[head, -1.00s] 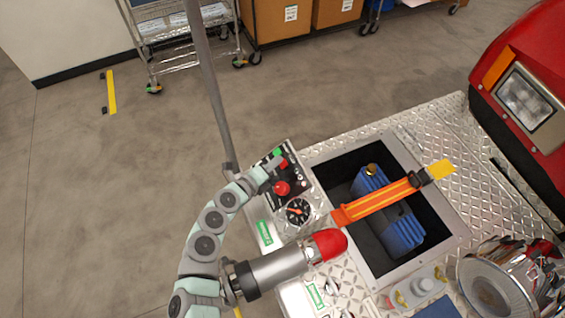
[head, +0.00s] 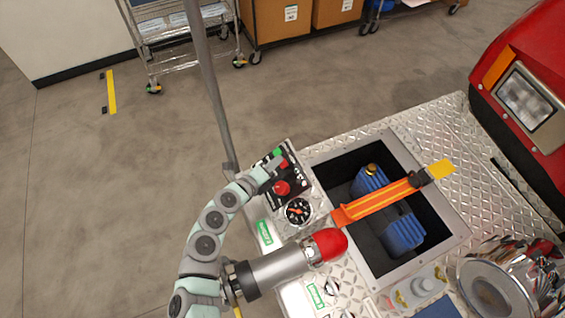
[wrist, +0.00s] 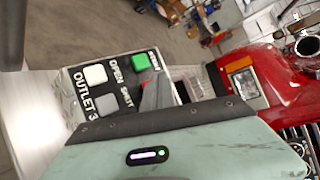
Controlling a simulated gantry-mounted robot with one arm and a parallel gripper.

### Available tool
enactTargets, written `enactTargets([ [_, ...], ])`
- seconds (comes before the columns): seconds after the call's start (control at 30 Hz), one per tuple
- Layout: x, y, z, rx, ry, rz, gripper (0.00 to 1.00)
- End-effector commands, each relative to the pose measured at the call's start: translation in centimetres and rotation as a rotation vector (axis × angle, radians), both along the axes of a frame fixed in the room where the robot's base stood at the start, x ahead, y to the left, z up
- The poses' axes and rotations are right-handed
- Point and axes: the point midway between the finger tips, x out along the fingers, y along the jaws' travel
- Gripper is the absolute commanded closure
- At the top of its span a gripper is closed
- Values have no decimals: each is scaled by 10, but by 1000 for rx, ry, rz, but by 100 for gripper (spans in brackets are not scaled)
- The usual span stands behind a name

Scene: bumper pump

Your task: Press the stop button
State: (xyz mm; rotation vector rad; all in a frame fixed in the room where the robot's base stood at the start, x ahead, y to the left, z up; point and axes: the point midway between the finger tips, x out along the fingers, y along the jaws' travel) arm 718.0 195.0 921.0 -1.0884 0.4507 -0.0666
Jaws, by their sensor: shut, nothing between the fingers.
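The control panel (head: 291,180) stands at the left edge of the metal deck. Near its top are a green button (head: 278,152) and, just below it, a small red part (head: 284,164) that is probably the stop button. A larger red knob (head: 282,188) sits lower on the panel. My gripper (head: 272,167) is shut and empty, its tip at the small red part; I cannot tell whether they touch. In the wrist view my fingers (wrist: 156,93) point at the panel, beside the green button (wrist: 140,62), with a sliver of red showing by them.
A round gauge (head: 298,211) is below the red knob. A grey pole (head: 212,95) stands behind the panel. A red-tipped cylinder (head: 328,244), an open well with a blue can (head: 403,232) and an orange strap (head: 380,203) are close by.

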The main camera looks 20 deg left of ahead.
Motion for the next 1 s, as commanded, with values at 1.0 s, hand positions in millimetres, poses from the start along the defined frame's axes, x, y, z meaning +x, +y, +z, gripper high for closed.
enactTargets([
  [1.0, 4, -4, -11, 0, 0, 0, 100],
])
